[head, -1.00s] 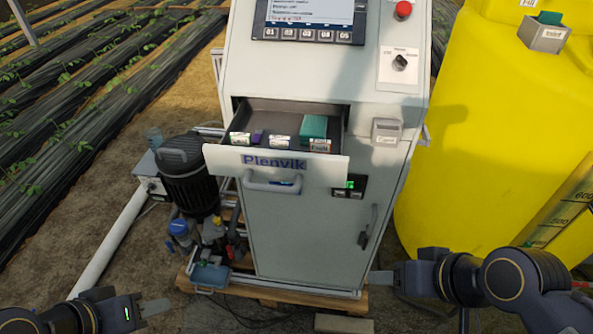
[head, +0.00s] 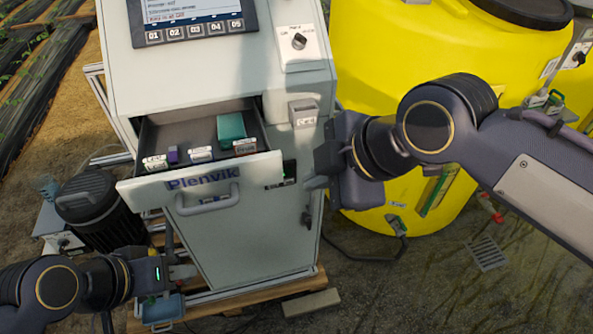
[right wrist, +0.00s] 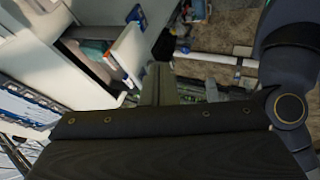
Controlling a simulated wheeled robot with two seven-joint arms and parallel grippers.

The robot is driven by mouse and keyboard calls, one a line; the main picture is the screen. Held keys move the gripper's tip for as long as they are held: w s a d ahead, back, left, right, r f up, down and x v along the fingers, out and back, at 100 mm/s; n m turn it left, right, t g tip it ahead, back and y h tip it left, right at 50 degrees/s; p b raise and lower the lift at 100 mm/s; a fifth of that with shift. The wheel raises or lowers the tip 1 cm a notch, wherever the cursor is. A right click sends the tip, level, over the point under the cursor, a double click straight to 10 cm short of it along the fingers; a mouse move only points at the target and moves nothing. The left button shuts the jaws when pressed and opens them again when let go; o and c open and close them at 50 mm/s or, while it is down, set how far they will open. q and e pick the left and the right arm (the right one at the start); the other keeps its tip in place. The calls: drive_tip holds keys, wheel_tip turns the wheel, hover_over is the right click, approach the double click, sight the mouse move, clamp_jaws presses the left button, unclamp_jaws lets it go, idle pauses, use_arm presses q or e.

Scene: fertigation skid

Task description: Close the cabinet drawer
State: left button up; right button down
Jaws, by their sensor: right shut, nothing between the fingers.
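The cabinet drawer (head: 198,178) is pulled out of the light grey cabinet (head: 240,245), its white front marked "Plenvik". A curved handle (head: 207,203) is on the front. Small labelled boxes and a teal block (head: 231,127) lie inside. My right gripper (head: 314,184) is shut and empty, to the right of the drawer front and apart from it. In the right wrist view the drawer front (right wrist: 127,55) is beyond the fingers (right wrist: 158,85), up and to the left. My left gripper (head: 184,271) is low, below the drawer by the cabinet's lower left; its finger gap is unclear.
A yellow tank (head: 400,55) stands right of the cabinet, behind my right arm. A black motor (head: 92,205) stands to the left. A small box (head: 303,112) juts from the cabinet face beside the drawer opening. A pallet (head: 255,300) lies under the cabinet.

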approach(268, 183)
wheel_tip(268, 183, down, 4)
drive_tip(key=s+a, duration=0.1)
drive_tip(key=s, duration=0.2)
drive_tip(key=w+p, duration=0.1)
drive_tip(key=w, duration=0.1)
drive_tip(key=w+a, duration=0.1)
drive_tip(key=shift+w+a+r+p, duration=0.1)
drive_tip(key=shift+w+p, duration=0.25)
drive_tip(key=shift+p, duration=0.05)
use_arm(q)
drive_tip(key=shift+r, duration=0.95)
use_arm(e)
drive_tip(key=shift+w, duration=0.4)
drive_tip(key=shift+a, duration=0.1)
